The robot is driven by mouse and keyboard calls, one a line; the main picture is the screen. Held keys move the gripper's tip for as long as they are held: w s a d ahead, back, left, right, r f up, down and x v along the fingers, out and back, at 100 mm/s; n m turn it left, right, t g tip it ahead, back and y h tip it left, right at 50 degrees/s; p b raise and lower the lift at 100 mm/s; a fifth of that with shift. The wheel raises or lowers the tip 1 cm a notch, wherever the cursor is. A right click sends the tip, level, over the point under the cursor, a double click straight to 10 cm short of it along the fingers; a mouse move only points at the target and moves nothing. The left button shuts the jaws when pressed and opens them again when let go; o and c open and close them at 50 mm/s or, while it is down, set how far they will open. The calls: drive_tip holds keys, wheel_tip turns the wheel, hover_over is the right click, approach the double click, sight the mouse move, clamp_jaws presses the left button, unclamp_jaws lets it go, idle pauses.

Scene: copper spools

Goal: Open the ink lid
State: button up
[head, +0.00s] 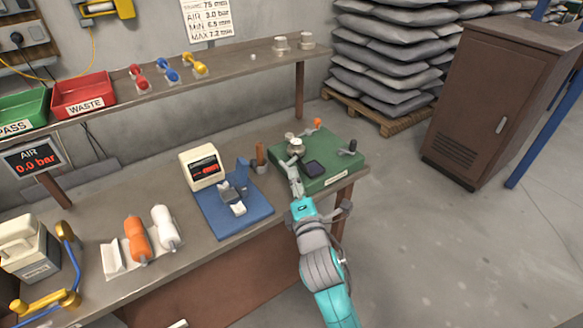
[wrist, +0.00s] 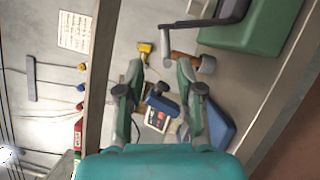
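A green box (head: 335,155) stands on the bench's right end, with a dark square panel (head: 315,169) on top. I cannot tell for sure which part is the ink lid; the panel looks flat. Round metal pieces (head: 294,141), an orange knob (head: 317,122) and a black-knobbed lever (head: 351,147) are also on the box. My gripper (head: 291,168) is by the box's left front edge. In the wrist view my gripper (wrist: 160,65) has its fingers apart with nothing held between them. The green box (wrist: 255,28) shows there at upper right, with a dark bent bar (wrist: 205,22) before it.
A brown-handled tool in a small cup (head: 261,165) stands just left of the box. A blue fixture (head: 238,212) and white display unit (head: 202,166) are further left. A shelf (head: 225,62) runs above the bench's back.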

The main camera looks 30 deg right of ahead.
drive_tip(key=shift+v, duration=1.05)
drive_tip(key=shift+c, duration=1)
drive_tip(key=s+a+y, duration=0.1)
drive_tip(key=a, duration=0.1)
drive_tip(key=s+a+f+y, duration=0.1)
drive_tip(key=a, duration=0.1)
drive_tip(key=s+a, duration=0.1)
drive_tip(key=a, duration=0.1)
drive_tip(key=shift+a+f+y, duration=0.3)
drive_tip(key=shift+y, duration=0.1)
clamp_jaws()
drive_tip(key=x, duration=0.9)
drive_tip(key=shift+w, duration=0.1)
drive_tip(key=shift+w+d+r, duration=0.15)
drive_tip(key=shift+d, duration=0.85)
drive_tip(key=shift+w+d+r, duration=0.15)
drive_tip(key=shift+d, duration=0.85)
